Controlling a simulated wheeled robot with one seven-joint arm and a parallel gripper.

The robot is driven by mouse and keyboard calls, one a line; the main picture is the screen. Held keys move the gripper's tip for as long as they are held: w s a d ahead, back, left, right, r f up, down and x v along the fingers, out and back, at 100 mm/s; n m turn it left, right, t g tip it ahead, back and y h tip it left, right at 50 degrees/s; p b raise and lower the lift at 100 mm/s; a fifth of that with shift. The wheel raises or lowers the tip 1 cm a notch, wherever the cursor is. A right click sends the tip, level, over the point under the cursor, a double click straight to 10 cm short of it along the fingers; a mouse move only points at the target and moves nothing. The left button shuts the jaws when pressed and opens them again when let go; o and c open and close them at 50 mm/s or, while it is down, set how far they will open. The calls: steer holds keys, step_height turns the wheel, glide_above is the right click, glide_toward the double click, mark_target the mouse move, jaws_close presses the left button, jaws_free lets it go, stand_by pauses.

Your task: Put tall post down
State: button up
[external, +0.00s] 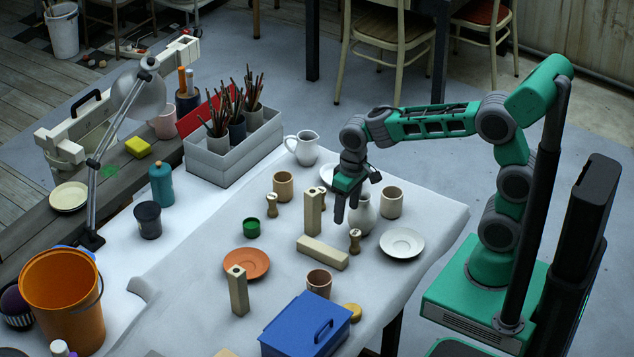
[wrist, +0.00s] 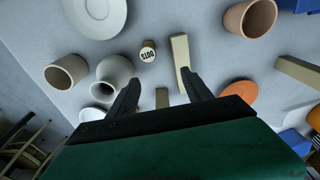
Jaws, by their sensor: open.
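A tall pale wooden post (external: 313,213) stands upright near the table's middle, just left of my gripper (external: 347,211). In the wrist view, a tan block, likely this post (wrist: 162,98), shows between my fingers (wrist: 162,82), its lower part hidden by my gripper. A similar bar (external: 322,253) lies flat in front of it; it also shows in the wrist view (wrist: 181,62). Another post (external: 237,290) stands upright nearer the front; which one is the task's post I cannot tell. My gripper is open and empty, above the table beside the white vase (external: 363,214).
A brown cup (external: 319,283) and a blue box (external: 306,325) are at the front. Clear cloth lies left of the orange plate.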

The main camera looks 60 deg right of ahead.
steer(key=g, duration=0.1)
glide_above(320, 247)
steer(key=f, duration=0.5)
steer(key=shift+s+d+f, duration=0.1)
steer(key=shift+s+f, duration=0.15)
steer(key=f, duration=0.5)
steer(key=f+p, duration=0.1)
steer(key=f, duration=0.1)
steer(key=shift+w+f, duration=0.2)
steer(key=shift+w, duration=0.05)
jaws_close()
steer(key=shift+r, duration=0.1)
